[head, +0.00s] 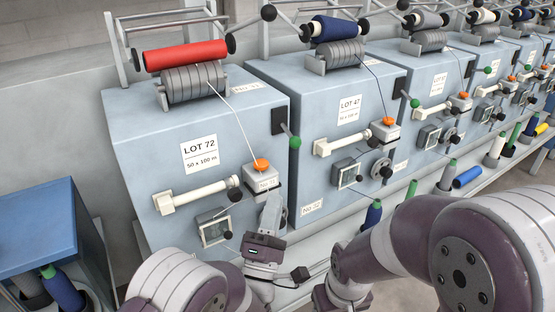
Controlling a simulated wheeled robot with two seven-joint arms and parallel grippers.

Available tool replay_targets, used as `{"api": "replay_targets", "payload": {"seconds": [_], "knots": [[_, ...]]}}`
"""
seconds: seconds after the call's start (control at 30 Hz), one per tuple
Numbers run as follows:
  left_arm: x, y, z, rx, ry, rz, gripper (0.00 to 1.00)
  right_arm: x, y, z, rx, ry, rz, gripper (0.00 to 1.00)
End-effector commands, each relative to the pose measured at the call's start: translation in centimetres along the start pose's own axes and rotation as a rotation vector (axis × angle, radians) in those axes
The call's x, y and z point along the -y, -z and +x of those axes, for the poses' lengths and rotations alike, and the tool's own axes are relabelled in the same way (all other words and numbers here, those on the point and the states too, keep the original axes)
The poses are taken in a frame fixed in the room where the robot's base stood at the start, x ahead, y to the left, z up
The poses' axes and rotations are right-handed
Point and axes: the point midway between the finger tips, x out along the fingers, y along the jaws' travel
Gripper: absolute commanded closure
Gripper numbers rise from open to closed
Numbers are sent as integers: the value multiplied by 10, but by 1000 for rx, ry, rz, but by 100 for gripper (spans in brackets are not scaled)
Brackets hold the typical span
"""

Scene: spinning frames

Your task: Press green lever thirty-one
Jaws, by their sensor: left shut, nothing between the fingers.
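A lever with a green ball knob (295,142) sticks out from a black plate on the right side of the nearest blue-grey machine (140,130). A similar green-knobbed lever (414,103) is on the second machine. My left gripper (274,196) is shut and empty. It points up in front of the nearest machine's lower right corner, below the green knob and apart from it, close to the white block with an orange cap (262,165). My right gripper is out of view.
A white horizontal handle (195,195) and a small gauge (214,230) project from the nearest machine. A thread runs from its spool to the orange cap. More machines stand in a row to the right. A blue box (40,230) is at the left. My right arm fills the lower right.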

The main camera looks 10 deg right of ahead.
Motion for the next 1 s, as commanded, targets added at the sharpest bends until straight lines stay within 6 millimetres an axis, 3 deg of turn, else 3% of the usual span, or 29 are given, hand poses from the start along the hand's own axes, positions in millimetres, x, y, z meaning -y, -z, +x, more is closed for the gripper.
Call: {"api": "replay_targets", "payload": {"seconds": [0.37, 0.8, 1.0], "knots": [[1, 0, 4, -1, 3, -7, 100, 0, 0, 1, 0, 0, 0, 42], [1, 1, 79, 0, 3, -5, 100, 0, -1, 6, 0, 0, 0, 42], [1, 1, 98, 0, 4, -5, 100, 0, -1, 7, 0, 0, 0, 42]]}}
